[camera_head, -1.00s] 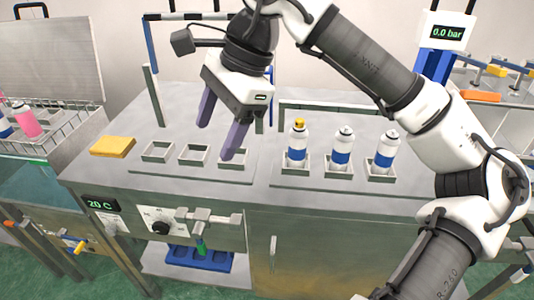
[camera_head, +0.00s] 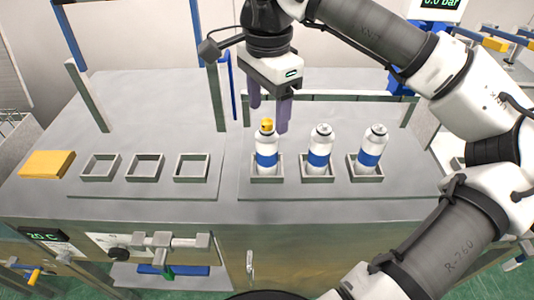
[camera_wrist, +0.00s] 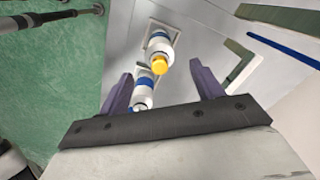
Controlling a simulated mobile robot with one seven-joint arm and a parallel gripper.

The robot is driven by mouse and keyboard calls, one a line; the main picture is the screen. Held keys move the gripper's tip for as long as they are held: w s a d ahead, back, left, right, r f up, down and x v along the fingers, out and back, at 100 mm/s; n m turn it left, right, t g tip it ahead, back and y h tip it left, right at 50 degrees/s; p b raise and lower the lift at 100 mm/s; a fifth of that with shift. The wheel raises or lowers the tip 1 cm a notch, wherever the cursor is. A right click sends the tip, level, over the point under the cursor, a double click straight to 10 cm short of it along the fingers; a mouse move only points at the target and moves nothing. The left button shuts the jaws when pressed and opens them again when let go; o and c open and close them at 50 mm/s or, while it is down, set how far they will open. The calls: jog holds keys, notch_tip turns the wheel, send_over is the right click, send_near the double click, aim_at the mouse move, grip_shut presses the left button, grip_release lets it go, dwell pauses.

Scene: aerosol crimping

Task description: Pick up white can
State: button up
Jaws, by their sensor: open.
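Three white cans with blue bands stand upright in square holders on the bench: a yellow-topped can (camera_head: 266,150), a middle can (camera_head: 319,150) and a right can (camera_head: 370,150) with pale tops. My gripper (camera_head: 269,116) is open and empty. In the head view its purple fingers appear above and behind the yellow-topped can, apart from it as far as I can tell. In the wrist view the yellow-topped can (camera_wrist: 158,48) shows beyond the fingers. A second can (camera_wrist: 142,92) shows near the left finger, partly hidden by the gripper (camera_wrist: 165,85).
Several empty square holders (camera_head: 145,168) sit left of the cans. A yellow block (camera_head: 47,164) lies at the bench's left. Blue-and-grey posts (camera_head: 216,95) stand behind the holders. A low rail (camera_head: 345,97) runs along the back.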

aim_at(265, 128)
notch_tip(265, 128, down, 8)
jog(key=shift+s+a+r+p, duration=0.1)
jog(key=shift+a+r+p, duration=0.05)
jog(key=shift+p, duration=0.45)
jog(key=c, duration=1.4)
